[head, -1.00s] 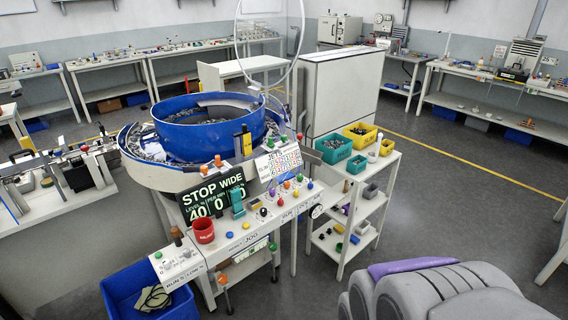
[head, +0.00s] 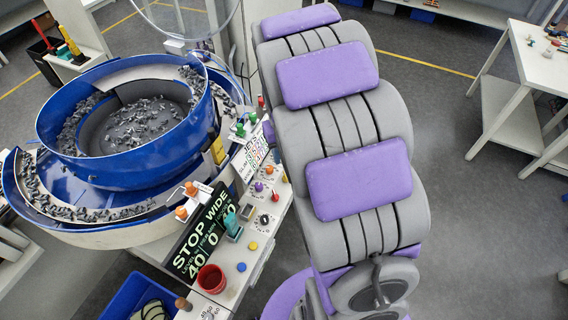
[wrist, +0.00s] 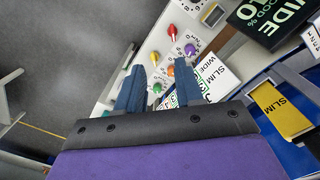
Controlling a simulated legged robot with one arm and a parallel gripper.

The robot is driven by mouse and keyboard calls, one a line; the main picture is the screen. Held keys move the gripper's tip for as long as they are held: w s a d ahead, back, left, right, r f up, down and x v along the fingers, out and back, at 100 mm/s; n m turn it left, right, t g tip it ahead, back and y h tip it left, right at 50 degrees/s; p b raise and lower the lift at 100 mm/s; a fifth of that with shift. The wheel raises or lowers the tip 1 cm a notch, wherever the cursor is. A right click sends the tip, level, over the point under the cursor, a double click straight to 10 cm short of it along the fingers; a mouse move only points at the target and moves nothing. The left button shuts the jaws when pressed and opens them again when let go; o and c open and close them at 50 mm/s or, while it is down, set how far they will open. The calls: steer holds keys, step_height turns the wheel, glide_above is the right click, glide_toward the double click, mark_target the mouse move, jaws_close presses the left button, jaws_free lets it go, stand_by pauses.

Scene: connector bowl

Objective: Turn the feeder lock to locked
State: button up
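In the wrist view my gripper (wrist: 160,67) is open and empty, its two blue fingers apart over the feeder's control panel (wrist: 150,40). Between and just beyond the fingers are an orange knob (wrist: 171,70), a green knob (wrist: 157,88), a purple knob (wrist: 190,50) and a red-handled knob (wrist: 172,31). I cannot tell which control is the feeder lock or how it is set. In the head view the purple knob (head: 259,187) and a black dial (head: 264,219) show beside my arm, which hides the gripper and part of the panel.
The blue bowl feeder (head: 70,150) stands left of the panel. A STOP WIDE display (head: 200,230), a red cup (head: 211,279) and a green block (head: 232,222) stand close by. A blue bin (head: 125,298) is below. Open floor lies to the right.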

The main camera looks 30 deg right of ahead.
steer(key=w+d+f+p, duration=0.3)
steer(key=w+d, duration=0.2)
steer(key=w, duration=0.2)
steer(key=f, duration=0.5)
steer(key=f+b, duration=0.1)
steer(key=f, duration=0.4)
steer(key=f+b, duration=0.1)
steer(key=f, duration=0.5)
steer(key=shift+s+a, duration=0.1)
steer(key=shift+a, duration=0.15)
steer(key=shift+a+f, duration=0.3)
steer(key=shift+f, duration=0.35)
steer(key=shift+d, duration=0.1)
steer(key=shift+c, duration=0.2)
steer(key=shift+d, duration=0.15)
steer(key=c, duration=0.3)
jaws_close()
